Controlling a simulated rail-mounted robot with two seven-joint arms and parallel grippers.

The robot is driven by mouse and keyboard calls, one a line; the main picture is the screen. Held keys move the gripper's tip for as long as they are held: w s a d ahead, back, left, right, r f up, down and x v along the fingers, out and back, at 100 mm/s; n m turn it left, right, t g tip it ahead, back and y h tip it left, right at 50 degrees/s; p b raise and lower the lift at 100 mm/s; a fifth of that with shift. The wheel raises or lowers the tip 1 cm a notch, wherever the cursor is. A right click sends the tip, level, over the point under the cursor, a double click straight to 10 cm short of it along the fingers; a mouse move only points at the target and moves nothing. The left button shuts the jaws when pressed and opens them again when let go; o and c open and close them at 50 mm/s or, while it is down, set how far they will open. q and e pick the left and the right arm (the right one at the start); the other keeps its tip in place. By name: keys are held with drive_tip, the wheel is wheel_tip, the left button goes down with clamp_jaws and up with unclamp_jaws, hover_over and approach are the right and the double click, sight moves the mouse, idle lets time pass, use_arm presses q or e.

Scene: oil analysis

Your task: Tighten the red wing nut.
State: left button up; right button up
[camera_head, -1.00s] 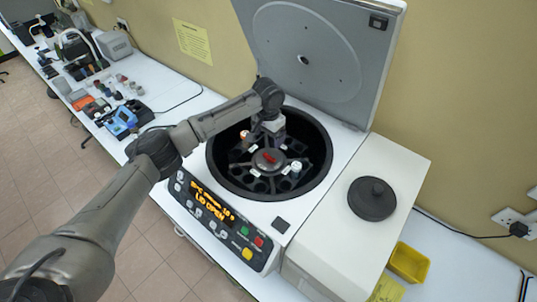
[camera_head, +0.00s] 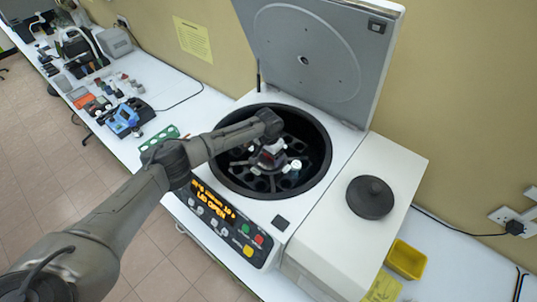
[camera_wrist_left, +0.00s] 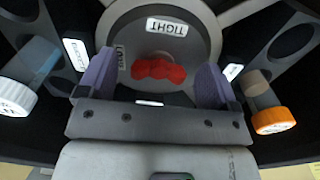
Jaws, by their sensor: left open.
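The red wing nut (camera_wrist_left: 158,69) sits on the round grey rotor hub (camera_wrist_left: 196,35) in the left wrist view, below a label reading TIGHT and beside a label that seems to read LOW or LOCK. My left gripper (camera_wrist_left: 154,82) is open, with one purple finger on each side of the nut and apart from it. In the head view my left gripper (camera_head: 270,160) is down inside the centrifuge bowl (camera_head: 322,160) over the hub and mostly hides the nut. My right gripper is not in view.
A white-capped tube (camera_wrist_left: 18,97) and an orange-capped tube (camera_wrist_left: 272,120) sit in the rotor on either side. The centrifuge lid (camera_head: 310,50) stands open behind. A black round cover (camera_head: 370,197) lies on the right, near a yellow bin (camera_head: 405,260).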

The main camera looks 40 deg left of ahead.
use_arm(q)
drive_tip(key=shift+c, duration=0.4)
drive_tip(key=shift+c, duration=0.7)
drive_tip(key=c, duration=0.7)
